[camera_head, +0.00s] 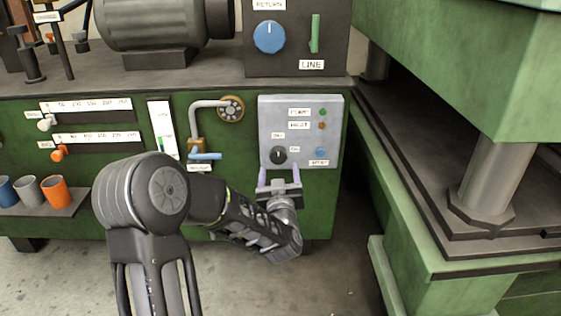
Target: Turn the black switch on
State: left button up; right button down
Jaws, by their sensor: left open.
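The black switch (279,155) is a round black knob at the lower left of a light grey control panel (333,132). The panel is on the front of a green machine. My left gripper (279,175) is open, just below the knob. Nothing shows between the fingers. I cannot tell whether a finger touches the panel. My right gripper is not in view.
The panel also has a blue button (321,153), a green light (323,112) and an orange light (322,125). Left of it are a pipe with a blue-handled valve (205,156) and a shelf of cups (54,190). A large green press (470,60) stands at the right.

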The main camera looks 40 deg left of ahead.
aim_at(279, 158)
pick_arm(q)
jog(key=b+x, duration=0.2)
jog(key=x, duration=0.5)
jog(key=shift+f, duration=0.2)
jog(key=shift+w+a+r, duration=0.15)
jog(key=shift+w+a, duration=0.1)
jog(key=shift+w, duration=0.05)
jog(key=shift+c, duration=0.4)
jog(key=c, duration=1.3)
